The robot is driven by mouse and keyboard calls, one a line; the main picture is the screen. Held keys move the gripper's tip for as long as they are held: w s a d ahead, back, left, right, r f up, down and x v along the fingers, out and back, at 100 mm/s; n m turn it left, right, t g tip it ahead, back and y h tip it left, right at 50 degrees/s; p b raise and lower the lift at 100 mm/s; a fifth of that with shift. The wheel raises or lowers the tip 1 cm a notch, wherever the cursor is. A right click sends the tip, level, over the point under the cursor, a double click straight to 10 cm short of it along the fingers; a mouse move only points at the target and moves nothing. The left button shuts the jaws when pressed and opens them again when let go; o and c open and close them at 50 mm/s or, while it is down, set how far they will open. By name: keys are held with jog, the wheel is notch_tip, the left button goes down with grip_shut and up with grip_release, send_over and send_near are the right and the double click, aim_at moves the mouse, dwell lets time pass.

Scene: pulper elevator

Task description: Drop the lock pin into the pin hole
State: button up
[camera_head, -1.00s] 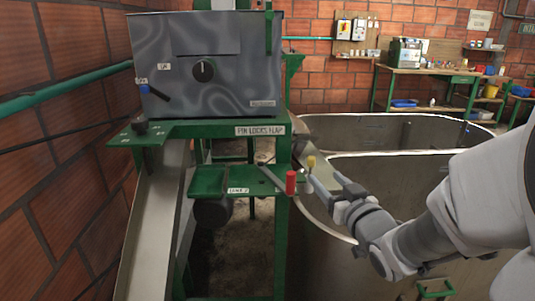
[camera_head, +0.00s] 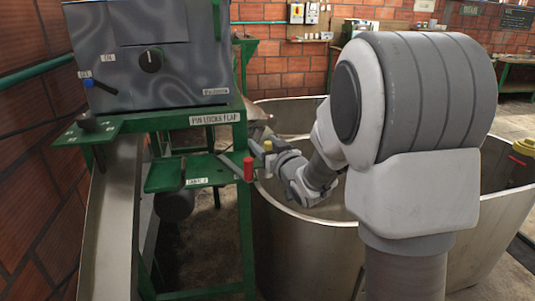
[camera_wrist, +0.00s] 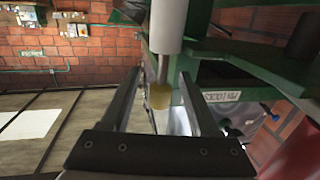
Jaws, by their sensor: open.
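The yellow knob (camera_head: 268,146), seemingly the top of the lock pin, is at my gripper (camera_head: 262,156) beside the green stand. In the wrist view the yellow knob (camera_wrist: 160,96) lies between the two fingers of my gripper (camera_wrist: 158,78), with visible gaps on both sides. A grey shaft (camera_wrist: 163,68) joins it to a thick pale cylinder (camera_wrist: 168,25). The fingers are open. I cannot make out the pin hole in either view. A "PIN LOCKS FLAP" label (camera_head: 215,118) is on the stand's front edge.
A red handle (camera_head: 248,169) stands close left of my gripper; red also fills the wrist view's right edge (camera_wrist: 300,125). The grey machine box (camera_head: 150,60) sits on the green stand (camera_head: 160,122). A metal chute (camera_head: 108,220) runs down left. A large metal tank (camera_head: 300,245) is behind my arm.

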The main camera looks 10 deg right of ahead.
jog(key=shift+w+a, duration=0.1)
jog(key=shift+w, duration=0.4)
grip_shut()
